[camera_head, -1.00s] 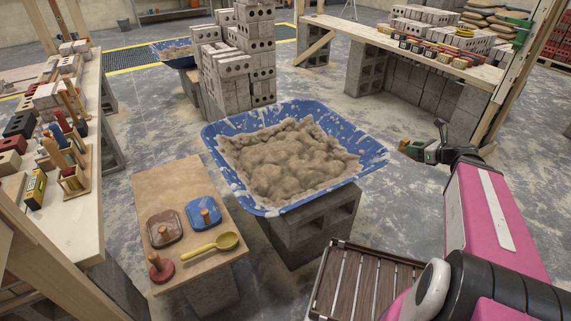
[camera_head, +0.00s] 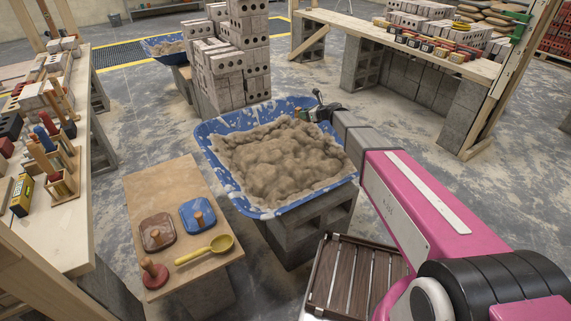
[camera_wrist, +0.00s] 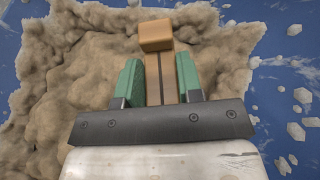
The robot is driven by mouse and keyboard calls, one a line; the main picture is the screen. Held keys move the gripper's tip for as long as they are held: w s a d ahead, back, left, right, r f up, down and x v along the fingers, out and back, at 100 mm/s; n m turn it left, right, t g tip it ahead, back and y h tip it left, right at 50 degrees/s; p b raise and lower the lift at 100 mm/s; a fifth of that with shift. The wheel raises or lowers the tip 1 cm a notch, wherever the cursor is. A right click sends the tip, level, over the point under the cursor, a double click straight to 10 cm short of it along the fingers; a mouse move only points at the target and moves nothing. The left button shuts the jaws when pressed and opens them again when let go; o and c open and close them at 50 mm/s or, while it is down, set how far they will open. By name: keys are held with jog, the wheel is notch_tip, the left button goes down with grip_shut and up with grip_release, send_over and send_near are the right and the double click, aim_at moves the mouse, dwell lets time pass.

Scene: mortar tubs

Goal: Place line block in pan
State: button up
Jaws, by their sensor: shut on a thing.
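The pan is a blue tub (camera_head: 215,165) filled with lumpy tan mortar (camera_head: 275,160), standing on grey concrete blocks. My gripper (camera_head: 306,114) is at the tub's far right side, over its rim and the mortar. In the wrist view my gripper (camera_wrist: 158,82) has its green pads shut on the line block (camera_wrist: 156,38), a tan wooden piece with a dark groove along its stem and a thicker end. Mortar lies beneath the block in that view. In the head view the block is too small to make out clearly. I cannot tell its height over the mortar.
A low board (camera_head: 150,187) at the left front holds two floats, a yellow scoop (camera_head: 205,249) and a red-handled tool. A tool bench (camera_head: 60,225) stands at far left. A brick stack (camera_head: 225,70) rises behind the tub. A slatted wooden surface (camera_head: 350,280) is in front.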

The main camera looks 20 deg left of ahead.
jog(key=w+a+f, duration=0.1)
jog(key=a+f, duration=0.1)
jog(key=a, duration=0.7)
jog(key=a+f, duration=0.2)
jog(key=a, duration=0.7)
jog(key=shift+n+g+y, duration=0.3)
jog(key=shift+n+g, duration=0.1)
jog(key=shift+w+d+f, duration=0.9)
jog(key=shift+d+f, duration=0.85)
jog(key=shift+w+d+f, duration=0.85)
jog(key=shift+d+f, duration=0.85)
jog(key=shift+d, duration=0.1)
jog(key=shift+w+d+f, duration=0.9)
jog(key=shift+d+f, duration=0.85)
jog(key=shift+f, duration=0.6)
jog(key=o, duration=0.9)
